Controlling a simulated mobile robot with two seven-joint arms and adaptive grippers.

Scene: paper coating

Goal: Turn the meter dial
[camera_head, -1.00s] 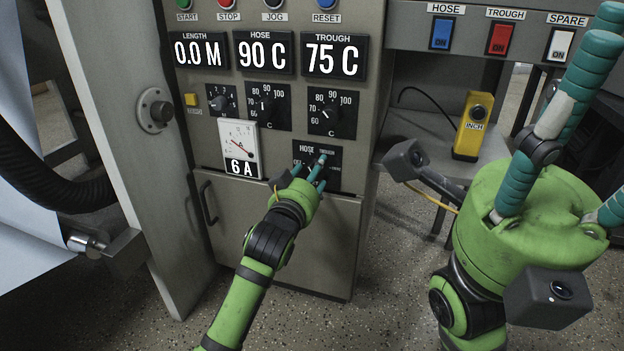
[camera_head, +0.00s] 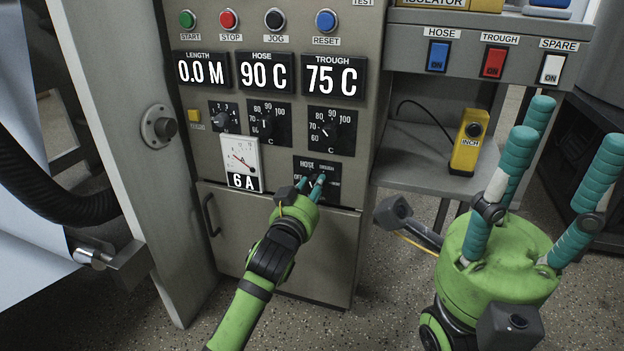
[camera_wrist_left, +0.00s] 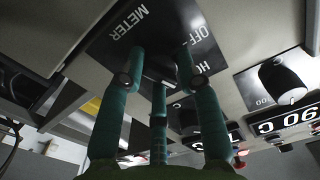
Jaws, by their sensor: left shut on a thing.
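The meter dial is a selector on a black plate (camera_head: 330,166) low on the cabinet front, with HOSE and TROUGH labels readable. My left gripper (camera_head: 313,184) is at this plate, its teal fingers shut around the dial knob, which they mostly hide. In the left wrist view the fingers reach up to the plate (camera_wrist_left: 105,42), where METER and OFF are readable; the knob's exact pointing is hard to tell. The needle meter (camera_head: 240,163) to the left is marked 6A. My right gripper (camera_head: 560,125) is open and empty, its fingers pointing up.
Above are dark knobs (camera_head: 330,130) and displays (camera_head: 334,76) reading 0.0 M, 90 C and 75 C. A yellow INCH pendant (camera_head: 468,142) stands on the grey shelf (camera_head: 400,150) to the right. A black hose (camera_head: 60,205) is at the left.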

